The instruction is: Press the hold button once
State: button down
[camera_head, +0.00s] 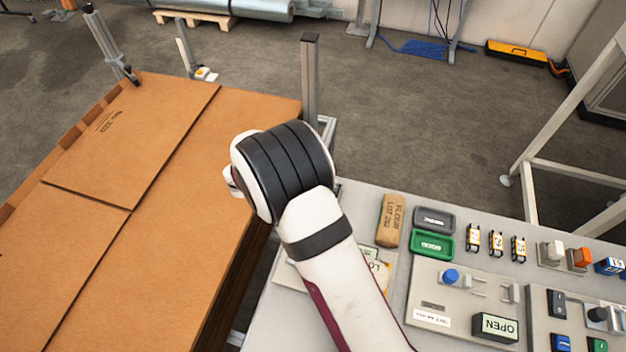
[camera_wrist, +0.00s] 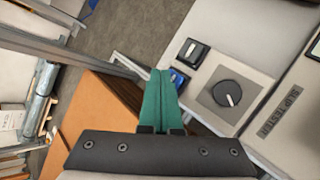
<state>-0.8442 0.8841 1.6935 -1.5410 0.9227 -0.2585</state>
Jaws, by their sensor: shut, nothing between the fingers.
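No label that I can read says hold. A round blue button (camera_head: 450,276) stands on a light panel (camera_head: 462,297) in the head view, above a small white label (camera_head: 432,316) too blurred to read. My gripper (camera_wrist: 160,73) shows in the wrist view as two teal fingers pressed together, with nothing between them. In the head view my arm's wrist hides the fingers. In the wrist view a blue switch (camera_wrist: 178,78) lies just beyond the fingers, partly hidden by them. A black switch (camera_wrist: 193,53) sits beside it. I cannot tell whether the fingers touch anything.
A dark knob (camera_wrist: 228,93) on a plate lies right of the fingers, near a "SLIP TESTER" label (camera_wrist: 281,119). Stacked cardboard (camera_head: 150,140) fills the left, with an upright post (camera_head: 310,80) behind it. A parcel (camera_head: 392,220), trays and an OPEN sign (camera_head: 495,327) crowd the bench.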

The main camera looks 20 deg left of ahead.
jog(key=shift+f, duration=0.1)
dwell(0.7)
jog(key=shift+f, duration=0.35)
jog(key=shift+f, duration=0.5)
dwell(0.6)
jog(key=shift+r, duration=0.95)
jog(key=shift+r, duration=2.5)
